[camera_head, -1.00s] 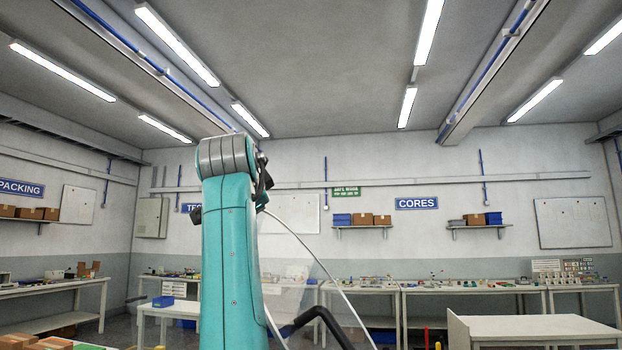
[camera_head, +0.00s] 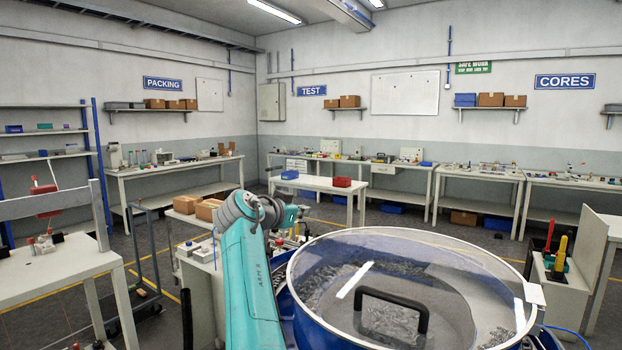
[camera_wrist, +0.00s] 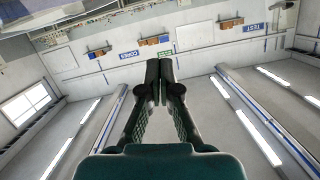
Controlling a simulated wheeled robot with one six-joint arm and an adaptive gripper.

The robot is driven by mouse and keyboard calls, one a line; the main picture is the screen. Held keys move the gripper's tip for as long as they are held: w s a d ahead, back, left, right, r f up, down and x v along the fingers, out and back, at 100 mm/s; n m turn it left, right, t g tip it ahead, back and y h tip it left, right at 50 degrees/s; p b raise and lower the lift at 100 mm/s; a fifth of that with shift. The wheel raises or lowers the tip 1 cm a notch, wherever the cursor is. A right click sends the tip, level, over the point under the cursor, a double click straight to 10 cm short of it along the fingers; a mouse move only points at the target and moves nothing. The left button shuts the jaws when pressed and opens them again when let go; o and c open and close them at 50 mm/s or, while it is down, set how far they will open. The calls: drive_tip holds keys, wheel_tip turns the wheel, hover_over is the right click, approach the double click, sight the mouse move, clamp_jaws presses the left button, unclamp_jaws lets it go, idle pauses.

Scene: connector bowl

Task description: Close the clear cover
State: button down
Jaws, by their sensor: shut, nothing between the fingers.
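The clear cover (camera_head: 345,250) is a round transparent lid with a white rim and a black handle (camera_head: 392,310). In the head view it lies roughly flat over the blue bowl (camera_head: 345,338), and small metal parts show through it. I cannot tell whether its rim is fully seated. A white block (camera_head: 535,293) sits at the rim's right side. My gripper (camera_wrist: 165,64) is shut and empty in the wrist view, pointing at walls and ceiling, with no cover in that view. In the head view my arm stands left of the bowl, and the fingertips are not clearly visible.
Cardboard boxes (camera_head: 206,209) lie on a bench behind my arm. A tool holder with a yellow-handled tool (camera_head: 561,255) stands right of the bowl. A white table with a red bin (camera_head: 342,182) is farther back. Open floor (camera_head: 165,240) shows at left.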

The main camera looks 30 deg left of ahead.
hover_over(299, 254)
drive_tip(key=shift+n, duration=0.3)
drive_tip(key=shift+s+f, duration=0.1)
drive_tip(key=shift+f, duration=2.15)
drive_tip(key=shift+h, duration=0.3)
